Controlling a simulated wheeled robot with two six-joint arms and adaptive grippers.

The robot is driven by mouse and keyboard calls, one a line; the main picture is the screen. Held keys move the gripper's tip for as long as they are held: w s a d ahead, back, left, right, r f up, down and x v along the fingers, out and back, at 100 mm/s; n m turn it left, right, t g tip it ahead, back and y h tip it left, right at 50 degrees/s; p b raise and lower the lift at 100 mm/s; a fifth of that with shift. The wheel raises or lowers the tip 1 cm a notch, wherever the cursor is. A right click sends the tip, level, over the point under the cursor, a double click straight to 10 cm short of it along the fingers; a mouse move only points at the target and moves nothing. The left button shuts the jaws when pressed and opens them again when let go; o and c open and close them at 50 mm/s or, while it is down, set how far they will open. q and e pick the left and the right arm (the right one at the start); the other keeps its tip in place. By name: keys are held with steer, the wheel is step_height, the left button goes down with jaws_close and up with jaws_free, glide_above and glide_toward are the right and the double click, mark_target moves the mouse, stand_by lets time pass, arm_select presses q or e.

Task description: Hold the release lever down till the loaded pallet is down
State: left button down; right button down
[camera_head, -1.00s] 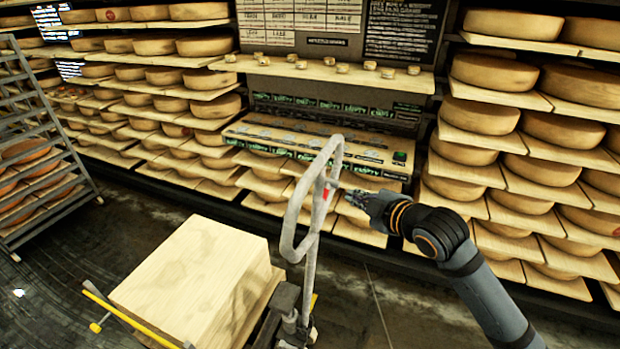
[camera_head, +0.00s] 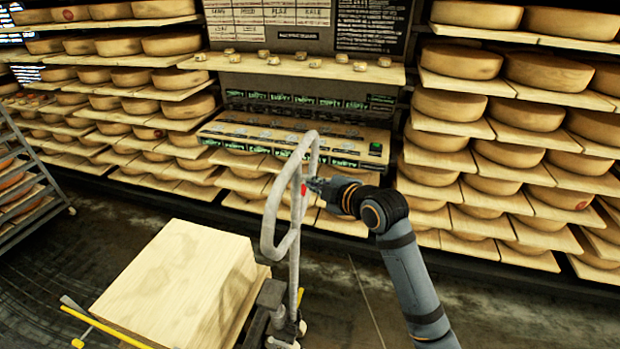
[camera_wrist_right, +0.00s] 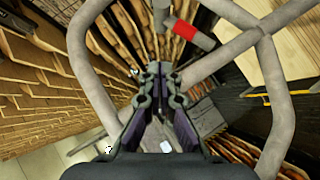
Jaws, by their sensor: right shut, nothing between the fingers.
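The pallet truck's grey looped handle (camera_head: 268,225) stands upright in the middle of the head view. The red-marked release lever (camera_head: 304,189) is on its right side. It also shows in the right wrist view as a red band (camera_wrist_right: 184,31) on a grey bar. The loaded pallet carries a big pale wooden block (camera_head: 165,275) at the lower left. My right gripper (camera_head: 314,184) is shut and empty, close beside the lever. In the wrist view its fingertips (camera_wrist_right: 160,70) lie below the red band; contact cannot be told. My left gripper is out of view.
Shelves of cheese wheels (camera_head: 545,115) line the back and right. A ledge with small cheese pieces (camera_head: 300,68) and a tray of labelled slots (camera_head: 290,135) stand behind the handle. A metal rack (camera_head: 30,190) is at left. Dark floor lies open at lower right.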

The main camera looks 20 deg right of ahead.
steer(key=w+f+p, duration=0.1)
steer(key=w+f, duration=0.2)
steer(key=w, duration=0.3)
steer(key=shift+w+d+f+p, duration=0.15)
steer(key=shift+d+f+p, duration=0.15)
steer(key=shift+d+p, duration=0.1)
steer(key=shift+a, duration=0.1)
